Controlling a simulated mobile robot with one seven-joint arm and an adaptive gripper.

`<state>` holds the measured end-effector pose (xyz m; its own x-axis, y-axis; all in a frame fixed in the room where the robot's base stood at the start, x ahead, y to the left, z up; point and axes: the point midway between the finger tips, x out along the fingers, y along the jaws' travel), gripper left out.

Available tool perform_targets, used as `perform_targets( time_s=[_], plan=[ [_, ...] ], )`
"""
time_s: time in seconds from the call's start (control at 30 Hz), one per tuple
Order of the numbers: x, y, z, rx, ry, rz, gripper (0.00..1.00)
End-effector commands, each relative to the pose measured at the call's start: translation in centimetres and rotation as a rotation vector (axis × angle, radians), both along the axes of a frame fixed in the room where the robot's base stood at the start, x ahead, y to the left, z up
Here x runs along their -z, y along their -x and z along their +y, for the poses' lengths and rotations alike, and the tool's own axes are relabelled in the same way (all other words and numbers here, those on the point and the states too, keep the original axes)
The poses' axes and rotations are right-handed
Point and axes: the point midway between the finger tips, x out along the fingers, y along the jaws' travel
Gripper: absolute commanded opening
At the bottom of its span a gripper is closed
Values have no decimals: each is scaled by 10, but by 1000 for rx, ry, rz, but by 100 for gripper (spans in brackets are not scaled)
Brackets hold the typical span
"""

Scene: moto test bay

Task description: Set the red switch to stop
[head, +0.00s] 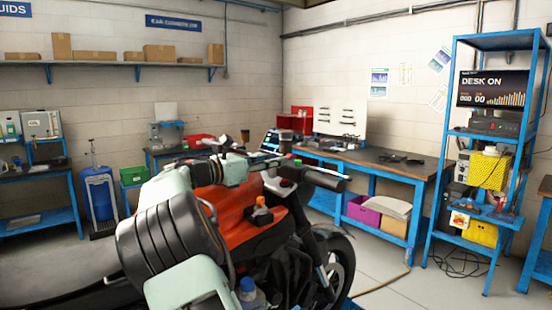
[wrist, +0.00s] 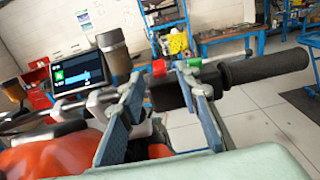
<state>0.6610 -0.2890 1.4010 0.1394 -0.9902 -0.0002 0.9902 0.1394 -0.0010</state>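In the wrist view, the small red switch (wrist: 158,67) sits on top of the black control housing (wrist: 172,94) on the motorcycle's handlebar. A green control (wrist: 194,62) is just right of it, beside the black rubber grip (wrist: 265,68). My gripper (wrist: 163,74) is open, its two blue-grey fingers apart, with the red switch in the gap between the tips as seen here. I cannot tell whether a finger touches the housing. In the head view, the handlebar grip (head: 322,178) shows at the right of the bike; the red switch is too small to make out there.
A lit display (wrist: 78,75) and a dark cup (wrist: 115,52) stand left of the housing.

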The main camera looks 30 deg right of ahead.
Motion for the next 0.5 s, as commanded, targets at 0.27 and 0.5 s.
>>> perform_targets(
  time_s=[0.27,0.5],
  plan=[
    [0,-2,-12,-1,0,0,30],
    [0,-2,-12,-1,0,-1,23]
  ],
)
